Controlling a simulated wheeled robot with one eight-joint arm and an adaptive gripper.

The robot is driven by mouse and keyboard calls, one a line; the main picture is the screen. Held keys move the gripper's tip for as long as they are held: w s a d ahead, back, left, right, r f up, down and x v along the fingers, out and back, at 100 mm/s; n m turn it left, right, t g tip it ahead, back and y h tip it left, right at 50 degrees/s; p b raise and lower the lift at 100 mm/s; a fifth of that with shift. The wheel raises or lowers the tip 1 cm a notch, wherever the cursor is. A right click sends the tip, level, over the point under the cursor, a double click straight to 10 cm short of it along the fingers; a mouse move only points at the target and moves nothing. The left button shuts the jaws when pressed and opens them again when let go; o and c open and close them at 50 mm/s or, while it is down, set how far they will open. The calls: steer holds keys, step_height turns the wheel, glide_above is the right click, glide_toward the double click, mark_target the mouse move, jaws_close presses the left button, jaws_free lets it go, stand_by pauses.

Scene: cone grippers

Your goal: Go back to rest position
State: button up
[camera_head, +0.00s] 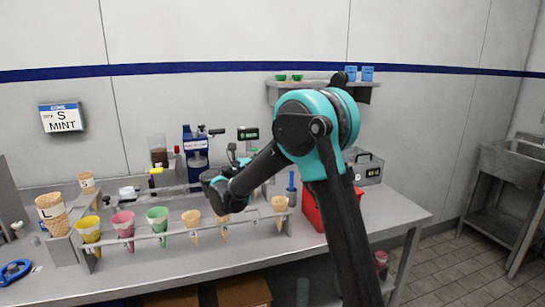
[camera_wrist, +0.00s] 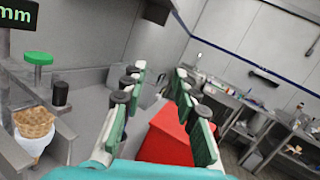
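My arm, teal and black, reaches over the counter in the head view and bends down toward the cone rack (camera_head: 185,231). In the wrist view, my gripper (camera_wrist: 158,72) has its two green-padded fingers spread apart with nothing held between them. In the head view the fingers cannot be made out clearly behind the arm's dark wrist links. The rack holds a yellow cone (camera_head: 88,230), a pink cone (camera_head: 123,223), a green cone (camera_head: 157,217) and several plain waffle cones. A waffle cone in a white holder (camera_wrist: 34,130) shows at the left of the wrist view.
A red container (camera_head: 312,208) stands right of the rack; it also shows beyond my fingers in the wrist view (camera_wrist: 165,138). A blue machine (camera_head: 195,150) and a metal box (camera_head: 368,168) stand at the back. The counter's right end (camera_head: 395,208) is clear.

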steer(key=w+d+r+n+t+y, duration=0.15)
steer(key=r+n+t+y, duration=0.35)
steer(key=n, duration=0.5)
steer(key=w+r+n+t+y, duration=0.2)
steer(key=r+n+t+y, duration=0.2)
steer(key=n+y, duration=0.45)
steer(key=s+d+f+n+g, duration=0.55)
steer(key=s+f+n, duration=0.25)
steer(key=f, duration=0.2)
steer(key=s+d+f+n+g+y, duration=0.1)
steer(key=s+d+f+n+g, duration=0.4)
steer(key=s+d+f+n, duration=0.45)
steer(key=s+d+f+n+g, duration=0.3)
steer(key=s+f+n+g, duration=0.35)
steer(key=f, duration=0.55)
steer(key=s+f, duration=0.3)
steer(key=s, duration=0.3)
steer(key=s+f+g, duration=0.1)
steer(key=s+f, duration=0.3)
steer(key=s, duration=0.3)
steer(key=shift+s+d+n, duration=0.15)
steer(key=shift+s+n, duration=0.1)
steer(key=shift+n, duration=0.1)
